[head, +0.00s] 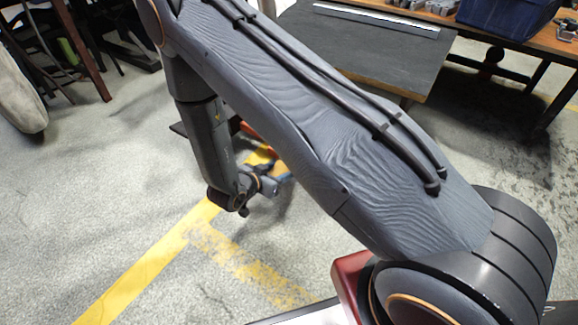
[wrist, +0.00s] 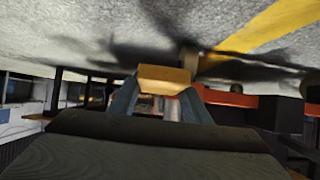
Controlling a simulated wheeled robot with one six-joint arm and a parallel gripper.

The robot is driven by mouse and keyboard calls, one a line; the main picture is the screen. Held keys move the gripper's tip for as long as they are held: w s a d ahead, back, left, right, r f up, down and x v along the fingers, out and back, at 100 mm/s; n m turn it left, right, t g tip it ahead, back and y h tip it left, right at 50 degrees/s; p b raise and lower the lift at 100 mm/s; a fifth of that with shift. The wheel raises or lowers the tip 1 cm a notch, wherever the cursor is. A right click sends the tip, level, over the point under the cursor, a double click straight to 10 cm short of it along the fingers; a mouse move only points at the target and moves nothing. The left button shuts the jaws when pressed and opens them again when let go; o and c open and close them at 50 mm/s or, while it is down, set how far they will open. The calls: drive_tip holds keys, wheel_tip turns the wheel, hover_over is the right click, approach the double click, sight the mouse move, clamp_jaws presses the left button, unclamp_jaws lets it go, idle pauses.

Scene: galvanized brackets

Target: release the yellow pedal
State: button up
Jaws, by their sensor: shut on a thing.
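The yellow pedal (wrist: 165,78) shows in the middle of the wrist view as a small yellow-orange block. The two blue-grey fingers of my gripper (wrist: 162,88) reach it from either side, and my gripper is shut on it. In the head view my gripper (head: 272,181) is low near the floor, at the end of my arm. There my arm partly hides the area around it, and I cannot clearly tell the pedal from the yellow floor line.
A red-orange frame part (wrist: 243,106) lies close beside my gripper in the wrist view. Yellow lines (head: 150,272) mark the grey floor. A dark-topped table (head: 345,50) stands behind, with a wooden bench (head: 535,42) at the right. Open floor lies left and front.

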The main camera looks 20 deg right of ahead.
sight(283, 166)
drive_tip(key=shift+d+r+g+y+p, duration=0.2)
drive_tip(key=shift+r+g+y+p, duration=1.1)
drive_tip(key=shift+p, duration=2.9)
drive_tip(key=shift+r+p, duration=0.15)
drive_tip(key=shift+p, duration=0.35)
drive_tip(key=o, duration=1.5)
drive_tip(key=shift+a, duration=0.1)
